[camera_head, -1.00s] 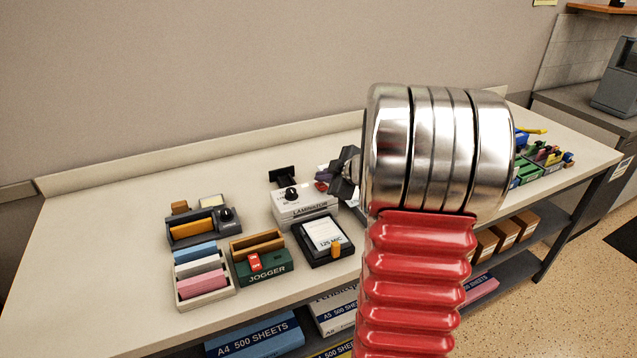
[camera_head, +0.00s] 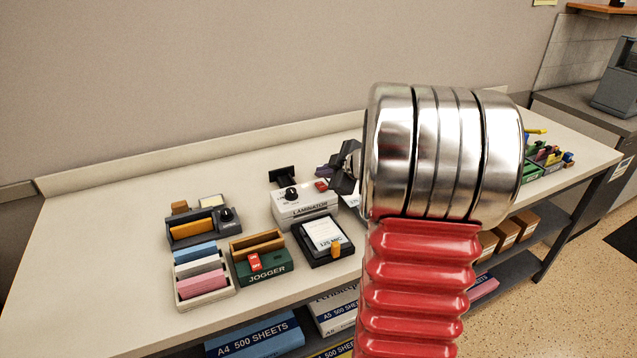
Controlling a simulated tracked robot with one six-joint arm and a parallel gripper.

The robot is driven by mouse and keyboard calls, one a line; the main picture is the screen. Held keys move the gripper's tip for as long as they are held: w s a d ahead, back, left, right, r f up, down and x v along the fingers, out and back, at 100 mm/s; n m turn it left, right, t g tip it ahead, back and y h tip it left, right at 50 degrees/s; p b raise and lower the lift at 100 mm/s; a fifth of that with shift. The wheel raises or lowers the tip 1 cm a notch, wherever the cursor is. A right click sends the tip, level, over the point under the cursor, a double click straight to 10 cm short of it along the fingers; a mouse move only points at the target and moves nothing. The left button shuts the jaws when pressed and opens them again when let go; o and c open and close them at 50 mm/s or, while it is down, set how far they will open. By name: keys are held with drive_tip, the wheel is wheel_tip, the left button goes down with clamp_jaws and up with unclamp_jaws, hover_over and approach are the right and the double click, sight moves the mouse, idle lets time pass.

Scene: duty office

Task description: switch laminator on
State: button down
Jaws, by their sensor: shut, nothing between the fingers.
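The laminator (camera_head: 308,208) is a white box with its name on the front, standing on the bench left of my arm. On its top are a black knob (camera_head: 291,193) and a red switch (camera_head: 321,185). A black upright part stands at its back. My gripper (camera_head: 344,168) is dark grey, shut and empty, just right of the red switch and partly hidden behind my arm. Whether it touches the laminator I cannot tell. The setting of the switch is too small to read.
In front of the laminator lie a black tray (camera_head: 342,254) with a white card and a green jogger (camera_head: 266,268). Left are a grey device (camera_head: 190,233) and a paper rack (camera_head: 190,303). Colourful items (camera_head: 548,157) sit at the bench's right. The bench's left end is clear.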

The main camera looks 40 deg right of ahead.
sight(325, 187)
drive_tip(key=shift+s+a+r, duration=0.1)
drive_tip(key=shift+s+r, duration=0.15)
drive_tip(key=shift+r, duration=1)
drive_tip(key=shift+s+r, duration=0.2)
drive_tip(key=shift+r, duration=1)
